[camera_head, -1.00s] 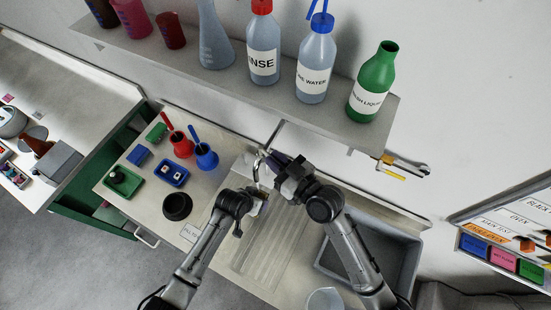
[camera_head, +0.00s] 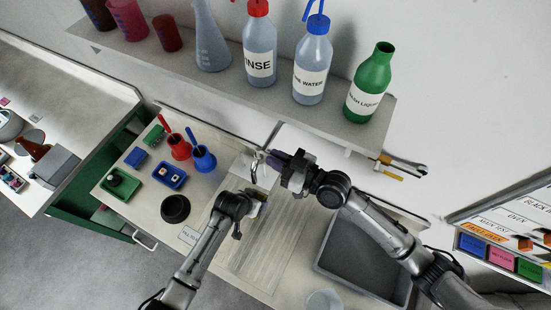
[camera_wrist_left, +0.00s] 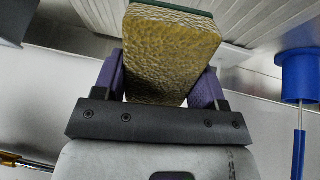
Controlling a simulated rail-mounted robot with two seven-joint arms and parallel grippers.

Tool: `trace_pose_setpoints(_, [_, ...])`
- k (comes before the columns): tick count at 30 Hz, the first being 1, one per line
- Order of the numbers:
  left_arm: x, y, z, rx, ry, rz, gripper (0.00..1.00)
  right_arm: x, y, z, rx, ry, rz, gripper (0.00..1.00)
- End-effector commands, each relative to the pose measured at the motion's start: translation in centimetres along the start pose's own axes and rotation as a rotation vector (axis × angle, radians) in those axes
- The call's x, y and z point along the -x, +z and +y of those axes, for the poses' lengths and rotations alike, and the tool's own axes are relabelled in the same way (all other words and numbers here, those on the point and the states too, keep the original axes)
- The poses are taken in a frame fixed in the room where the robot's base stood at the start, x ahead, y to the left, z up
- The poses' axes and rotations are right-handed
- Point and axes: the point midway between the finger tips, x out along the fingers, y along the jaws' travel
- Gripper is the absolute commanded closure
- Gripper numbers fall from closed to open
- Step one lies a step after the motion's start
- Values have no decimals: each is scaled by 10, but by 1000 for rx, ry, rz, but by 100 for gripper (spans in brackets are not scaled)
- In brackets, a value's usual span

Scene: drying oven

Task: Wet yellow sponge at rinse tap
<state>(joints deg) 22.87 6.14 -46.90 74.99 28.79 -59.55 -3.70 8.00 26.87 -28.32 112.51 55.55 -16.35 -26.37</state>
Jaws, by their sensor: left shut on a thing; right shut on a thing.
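The yellow sponge (camera_wrist_left: 170,55), with a green layer along its far edge, is held between the purple fingers of my left gripper (camera_head: 257,203). In the left wrist view it fills the gap between both fingers. In the head view most of it is hidden by the gripper, just below the rinse tap. The tap's curved metal spout (camera_head: 254,170) stands over the sink area. My right gripper (camera_head: 276,160) is shut at the tap, its fingers beside the top of the spout; the part it grips is hidden. I cannot tell whether water runs.
A shelf with a rinse bottle (camera_head: 260,60) and other bottles overhangs the tap. A grey basin (camera_head: 362,262) lies right of the ribbed drainer (camera_head: 262,250). Red (camera_head: 180,150) and blue (camera_head: 203,160) brush holders and a black round dish (camera_head: 175,208) stand left.

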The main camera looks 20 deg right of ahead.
Motion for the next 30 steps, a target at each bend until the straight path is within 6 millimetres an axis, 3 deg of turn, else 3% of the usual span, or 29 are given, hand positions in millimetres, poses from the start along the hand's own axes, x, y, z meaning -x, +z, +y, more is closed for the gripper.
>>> trace_pose_setpoints(20, [1,0,0,0,0,0,54,1,-3,3,-5,-76,3,100])
trace_pose_setpoints(21, [1,0,0,0,0,0,54,1,-3,3,-5,-76,3,85])
trace_pose_setpoints(28, [0,0,0,0,0,0,54,1,-2,4,-4,-74,0,63])
trace_pose_setpoints(30, [0,0,0,0,0,0,54,1,-1,4,-4,-73,0,62])
